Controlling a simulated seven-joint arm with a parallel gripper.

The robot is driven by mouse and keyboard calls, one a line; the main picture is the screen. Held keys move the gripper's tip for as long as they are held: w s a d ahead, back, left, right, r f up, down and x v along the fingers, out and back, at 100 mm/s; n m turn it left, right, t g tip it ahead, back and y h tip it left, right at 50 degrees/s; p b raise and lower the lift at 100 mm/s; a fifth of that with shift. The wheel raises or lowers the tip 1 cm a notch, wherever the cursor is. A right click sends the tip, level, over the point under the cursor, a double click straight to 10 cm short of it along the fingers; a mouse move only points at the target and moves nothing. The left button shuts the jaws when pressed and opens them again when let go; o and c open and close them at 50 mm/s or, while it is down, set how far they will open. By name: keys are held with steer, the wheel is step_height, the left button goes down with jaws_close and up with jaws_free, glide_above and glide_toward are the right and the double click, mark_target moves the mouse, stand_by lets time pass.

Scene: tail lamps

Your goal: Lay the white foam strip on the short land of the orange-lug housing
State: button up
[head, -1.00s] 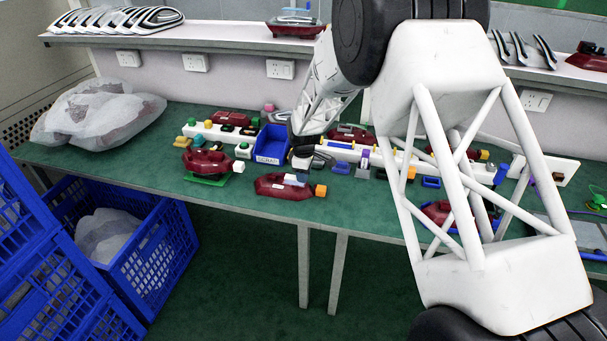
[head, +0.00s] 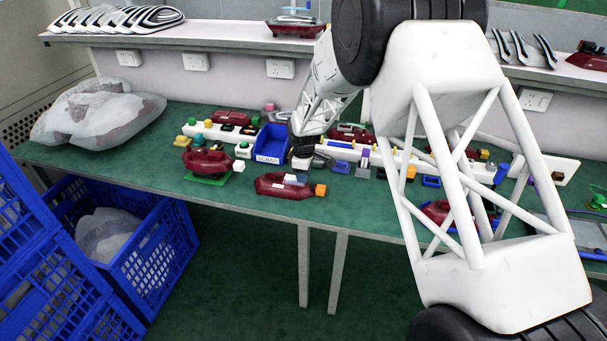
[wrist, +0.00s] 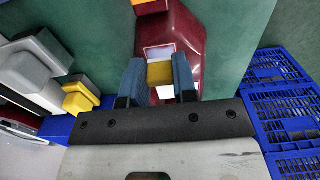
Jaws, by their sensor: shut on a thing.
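The dark-red housing with an orange lug (head: 320,190) lies near the table's front edge. In the wrist view its red body (wrist: 186,40) runs below my gripper, with the orange lug (wrist: 150,5) at the top. My gripper (wrist: 159,75) is shut on a mustard-coloured block (wrist: 160,73) between its blue fingers, over the housing. A pale patch (wrist: 160,50) shows just beyond the block, and another whitish patch shows below it. I cannot tell whether either is the white foam strip. In the head view my gripper (head: 301,163) is just behind the housing; its hold is too small to see.
A blue scrap bin (head: 269,143) stands close left of my gripper. Left of the housing another red housing (head: 207,162) sits on a green base. Several small blocks and white racks fill the table's back. Blue crates (head: 150,255) stand at the table's left front.

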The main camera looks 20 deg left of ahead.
steer(key=shift+f, duration=0.55)
steer(key=o, duration=1)
steer(key=shift+r, duration=3.9)
